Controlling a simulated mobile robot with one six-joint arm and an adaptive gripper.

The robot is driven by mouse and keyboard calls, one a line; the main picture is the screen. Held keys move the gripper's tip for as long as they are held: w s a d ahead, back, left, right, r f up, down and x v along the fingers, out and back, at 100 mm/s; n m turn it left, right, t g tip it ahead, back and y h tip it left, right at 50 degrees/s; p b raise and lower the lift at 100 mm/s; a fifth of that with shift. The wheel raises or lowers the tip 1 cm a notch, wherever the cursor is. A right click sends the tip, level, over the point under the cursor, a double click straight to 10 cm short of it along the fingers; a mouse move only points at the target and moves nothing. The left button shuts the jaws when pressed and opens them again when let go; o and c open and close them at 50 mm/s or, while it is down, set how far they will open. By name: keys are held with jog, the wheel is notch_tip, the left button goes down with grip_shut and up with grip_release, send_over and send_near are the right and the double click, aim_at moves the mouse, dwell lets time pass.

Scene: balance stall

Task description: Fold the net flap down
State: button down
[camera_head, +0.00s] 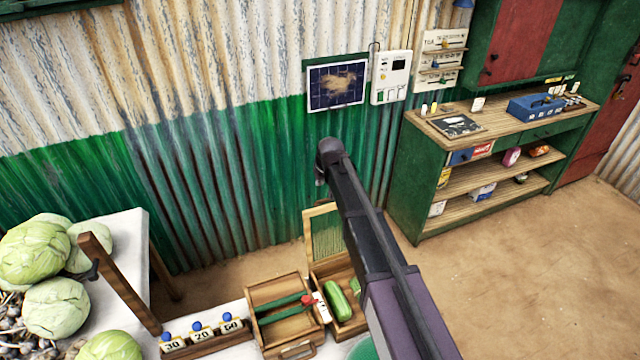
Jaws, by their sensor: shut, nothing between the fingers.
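The net flap (325,238) is a light wooden frame with green netting. It stands raised at the back edge of a wooden crate (316,273), and my arm covers part of its right side. Green produce, seemingly cucumbers (338,300), lies in the crate, and a white tag (321,308) with a mark stands at its left. My dark arm crosses in front of the flap and crate, from the lower right up to a rounded joint in front of the wall. I cannot make out my gripper in this view.
Left of the crate is a wooden tray (284,336) with green bars and a red knob. Further left are numbered blocks with blue knobs (197,326), a wooden post (120,284) and cabbages (55,306). A green shelf unit (425,190) stands at right, with open floor before it.

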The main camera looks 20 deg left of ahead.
jog(key=shift+s+d+f+b, duration=0.25)
jog(key=shift+s+f+b, duration=0.1)
jog(key=shift+f+b, duration=0.15)
jog(key=shift+s+d+f+b, duration=0.35)
jog(key=shift+f+b, duration=0.1)
jog(key=shift+f, duration=0.2)
jog(key=shift+s+d+f+b, duration=0.2)
jog(key=shift+s+f+b, duration=0.15)
jog(key=shift+f+b, duration=0.15)
jog(key=shift+a, duration=0.1)
